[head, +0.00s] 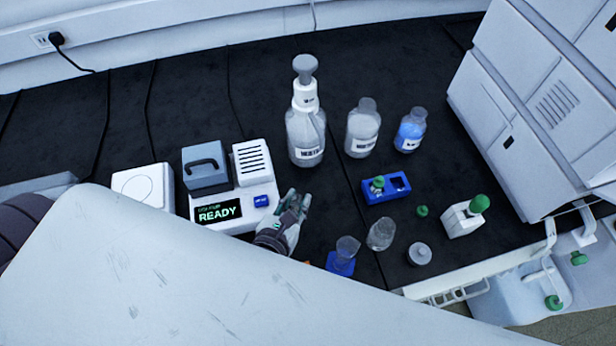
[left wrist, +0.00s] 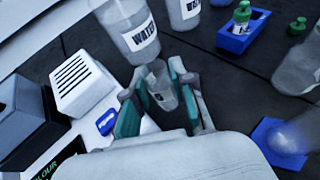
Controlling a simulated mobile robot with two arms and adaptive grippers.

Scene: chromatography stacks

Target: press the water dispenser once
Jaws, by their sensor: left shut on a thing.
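The water dispenser (head: 306,135) is a large clear bottle with a white neck and grey pump top, standing upright on the dark bench. Its lower part shows in the left wrist view (left wrist: 127,22) with a "WATER" label; its pump top is out of that view. My left gripper (head: 294,199) is in front of the dispenser, toward the front edge and apart from it. My right gripper is not in view.
A white instrument reading "READY" (head: 225,212) stands left of my gripper. Two smaller bottles (head: 362,130) (head: 410,130) stand right of the dispenser. A blue rack (head: 386,195), glassware (head: 381,235) and a blue-based flask (head: 341,262) are to the right. A tall white unit (head: 530,100) bounds the right.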

